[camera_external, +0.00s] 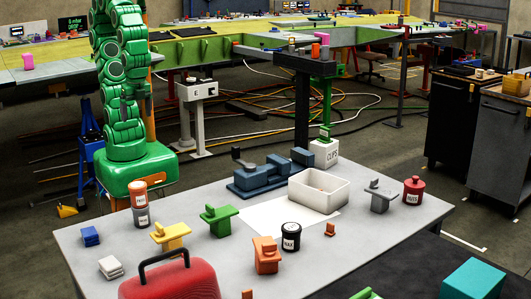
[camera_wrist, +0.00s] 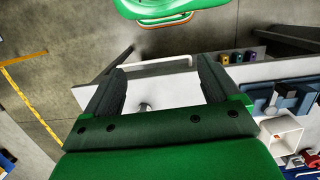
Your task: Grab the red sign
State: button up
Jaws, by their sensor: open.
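No thing is plainly a red sign. The closest in colour and shape is an orange-red piece with a flat slab top (camera_external: 267,254), which stands near the front middle of the grey table (camera_external: 370,240) in the external view. Similar pieces stand nearby in yellow (camera_external: 171,236), green (camera_external: 218,219) and grey (camera_external: 380,196). My gripper (camera_wrist: 160,66) is open in the wrist view, with its dark fingers wide apart and nothing held between them. A pale surface shows beyond the fingers. In the external view my green arm rises past the top edge, and the gripper is out of frame.
A red toolbox (camera_external: 170,281) with a dark handle stands at the front left. A red jar (camera_external: 413,190) stands at the right.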

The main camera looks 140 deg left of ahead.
jog(key=w+d+f+n+h, duration=0.1)
jog(key=w+d+n+h, duration=0.15)
jog(key=w, duration=0.75)
jog(key=w+d+f+n+h, duration=0.1)
jog(key=w+d+n+h, duration=0.2)
jog(key=w, duration=0.7)
jog(key=w+d+f+n+h, duration=0.2)
jog(key=w+d+n, duration=0.15)
jog(key=w, duration=0.75)
jog(key=w+a+f+n+t+h, duration=0.1)
jog(key=w+f+n+h, duration=0.1)
jog(key=w+f, duration=0.4)
jog(key=w+a+f+n+t+h, duration=0.1)
jog(key=w+f+n, duration=0.3)
jog(key=w, duration=0.7)
jog(key=w+a+f+n+t+h, duration=0.1)
jog(key=w+a+f+n+h, duration=0.1)
jog(key=w+f, duration=0.6)
jog(key=shift+w+a+f+n+h, duration=0.1)
jog(key=shift+w+f+n+h, duration=0.1)
jog(key=shift+w+n, duration=0.15)
jog(key=shift+w+a+f+n+h, duration=0.1)
jog(key=shift+w+n+h, duration=0.1)
jog(key=shift+n, duration=0.25)
jog(key=shift+f+x, duration=0.15)
jog(key=shift+x, duration=1.8)
jog(key=shift+f+x, duration=0.1)
jog(key=shift+x, duration=1.9)
jog(key=shift+s+a, duration=0.1)
jog(key=shift+s, duration=0.05)
